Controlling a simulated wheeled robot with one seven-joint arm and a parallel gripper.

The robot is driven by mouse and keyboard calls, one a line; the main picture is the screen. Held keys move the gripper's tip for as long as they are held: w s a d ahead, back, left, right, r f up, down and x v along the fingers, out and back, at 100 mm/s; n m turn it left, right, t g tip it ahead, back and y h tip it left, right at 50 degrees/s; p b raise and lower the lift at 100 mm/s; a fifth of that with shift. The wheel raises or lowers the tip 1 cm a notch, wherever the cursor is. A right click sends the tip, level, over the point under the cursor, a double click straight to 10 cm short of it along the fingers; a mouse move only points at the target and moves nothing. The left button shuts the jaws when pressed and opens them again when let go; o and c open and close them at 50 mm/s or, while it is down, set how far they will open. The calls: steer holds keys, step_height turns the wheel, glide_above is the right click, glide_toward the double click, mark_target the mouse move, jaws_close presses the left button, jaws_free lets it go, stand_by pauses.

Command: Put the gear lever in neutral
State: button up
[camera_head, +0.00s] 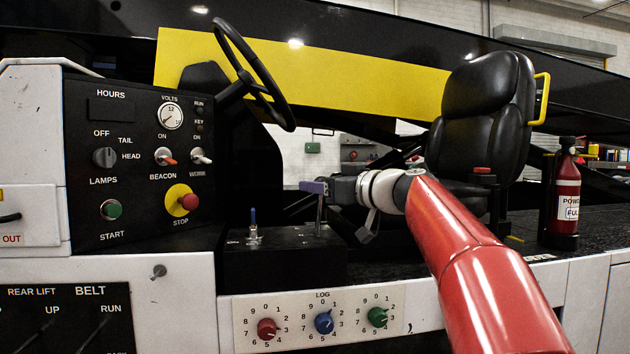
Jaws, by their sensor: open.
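A black control box (285,257) stands left of the seat, with two levers on its top. A short lever with a blue tip (253,224) rises upright from its left part. A taller grey lever with a purple-grey knob (315,188) rises from its right part. I cannot read the box's markings, so I cannot tell which lever is the gear lever or which position it is in. My gripper (331,190) is open and points left at the taller lever's knob. Its fingers are dark and partly hidden, and I cannot tell whether they touch the knob.
The steering wheel (254,72) hangs above and left of the levers. A dashboard (140,170) with a red stop button (188,202) is at left. Three coloured dials sit on a white panel (312,318) below. The black seat (483,120) and a fire extinguisher (566,200) are at right.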

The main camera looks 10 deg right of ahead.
steer(key=shift+x, duration=1.1)
jaws_close()
steer(key=shift+p, duration=0.4)
